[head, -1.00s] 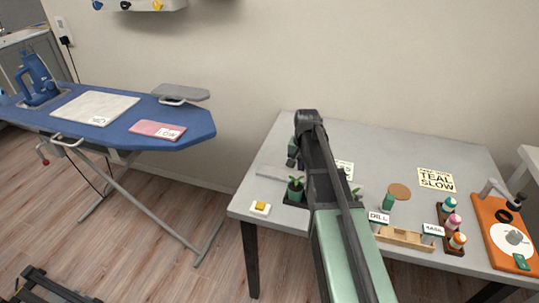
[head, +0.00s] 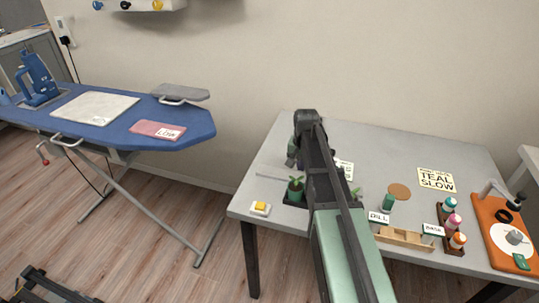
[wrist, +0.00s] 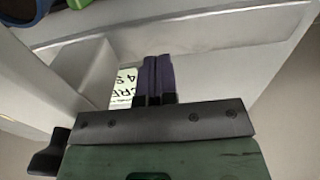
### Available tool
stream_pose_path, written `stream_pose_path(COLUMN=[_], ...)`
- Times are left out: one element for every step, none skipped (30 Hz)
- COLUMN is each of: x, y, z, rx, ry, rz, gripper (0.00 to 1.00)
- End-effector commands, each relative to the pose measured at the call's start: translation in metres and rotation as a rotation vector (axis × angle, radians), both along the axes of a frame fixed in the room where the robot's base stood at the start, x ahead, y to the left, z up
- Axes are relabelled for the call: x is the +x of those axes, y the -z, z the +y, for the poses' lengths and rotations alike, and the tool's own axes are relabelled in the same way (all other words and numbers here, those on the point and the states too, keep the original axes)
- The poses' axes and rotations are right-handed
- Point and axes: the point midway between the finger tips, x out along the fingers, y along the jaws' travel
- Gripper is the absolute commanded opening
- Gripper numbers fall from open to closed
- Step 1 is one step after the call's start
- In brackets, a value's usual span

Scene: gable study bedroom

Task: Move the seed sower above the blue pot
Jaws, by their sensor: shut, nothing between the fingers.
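My gripper shows in the wrist view (wrist: 158,62) with its two dark purple fingers together and nothing between them. In the head view my arm hides most of it; a purple bit of it (head: 291,161) shows left of the arm, above the table's left part. I cannot pick out the seed sower for certain. A small green cylinder (head: 388,202) stands right of my arm, apart from the gripper. No pot is clearly blue in the head view; a cut-off dark blue curved edge (wrist: 12,28) in the wrist view's top left corner may belong to one.
Small potted plants (head: 296,188) stand beside my arm. A yellow button (head: 260,208) sits at the table's left front. A wooden holder (head: 404,238), a bottle rack (head: 453,249) and an orange board (head: 492,218) fill the right front. The table's back (head: 390,145) is clear.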

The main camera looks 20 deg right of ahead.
Motion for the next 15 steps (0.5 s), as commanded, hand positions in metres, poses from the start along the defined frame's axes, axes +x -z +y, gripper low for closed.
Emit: stream_pose_path(x=[0.001,0.002,0.002,0.002,0.002,0.002,0.002,0.002,0.002,0.002,0.002,0.002,0.002,0.002,0.002], y=[0.0,0.0,0.0,0.0,0.0,-0.001,-0.003,-0.005,-0.009,-0.012,-0.016,-0.021,-0.024,-0.028,-0.032], z=[0.002,0.002,0.003,0.003,0.003,0.002,0.002,0.002,0.003,0.002,0.002,0.002,0.002,0.002,0.002], rx=[0.0,0.0,0.0,0.0,0.0,0.0,0.0,0.0,0.0,0.0,0.0,0.0,0.0,0.0,0.0], ry=[-0.001,0.0,0.0,0.0,0.0,0.0,0.0,0.0,0.0,0.0,0.0,0.0,0.0,0.0,0.0], rz=[0.0,0.0,0.0,0.0,0.0,0.0,0.0,0.0,0.0,0.0,0.0,0.0,0.0,0.0,0.0], gripper=[0.0,0.0,0.0,0.0,0.0,0.0,0.0,0.0,0.0,0.0,0.0,0.0,0.0,0.0,0.0])
